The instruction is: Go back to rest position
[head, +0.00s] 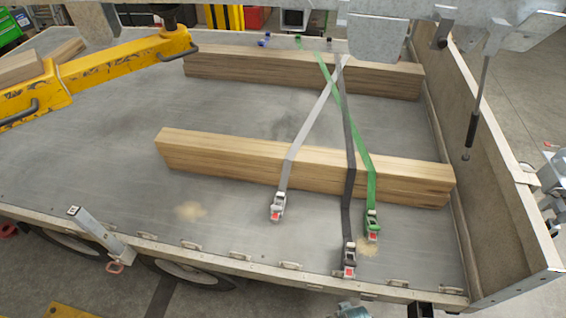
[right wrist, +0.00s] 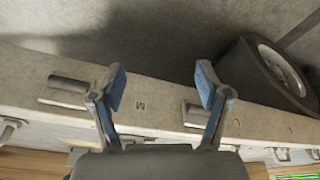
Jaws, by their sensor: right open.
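My right gripper (right wrist: 160,84) is open in the right wrist view, its two blue-padded fingers spread apart with nothing between them. Behind the fingers is the trailer's side edge (right wrist: 145,98), with metal fittings along it. I cannot tell the exact gap between fingers and edge. In the head view a small bluish-grey part at the bottom edge (head: 355,311), just outside the trailer, may be this gripper, but it is mostly cut off.
Two wooden beams (head: 230,157) lie across the trailer bed (head: 130,125). White, black and green straps with ratchets (head: 372,224) run over them. A yellow bar (head: 110,68) is at left, a side wall (head: 490,170) at right. A wheel (right wrist: 270,72) shows in the wrist view.

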